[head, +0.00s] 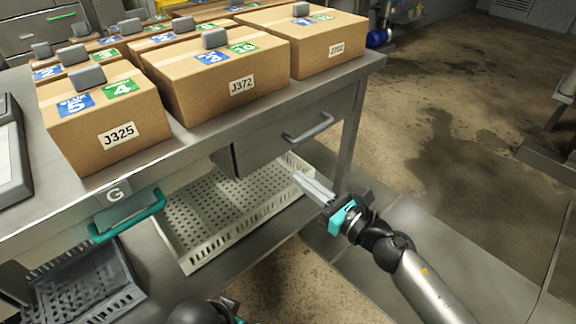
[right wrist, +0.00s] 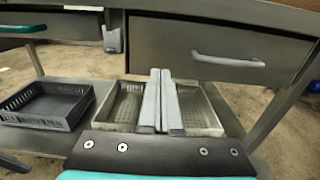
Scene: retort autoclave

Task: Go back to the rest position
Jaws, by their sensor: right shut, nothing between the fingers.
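My right gripper (head: 300,179) reaches in from the lower right in the head view, in front of the table's right end. Its two pale fingers lie together with nothing between them. In the right wrist view the fingers (right wrist: 160,74) point forward over the light perforated tray, below the grey-handled drawer. Part of my left arm, dark with a bit of teal, shows at the bottom edge of the head view; its fingers are out of frame.
A steel table (head: 215,135) carries several cardboard boxes, including J325 (head: 90,140) and J372 (head: 190,90). Its drawers have a teal handle (head: 128,218) and a grey handle (head: 308,128). A light tray (head: 186,262) and dark tray (head: 128,297) sit below. Floor at right is open.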

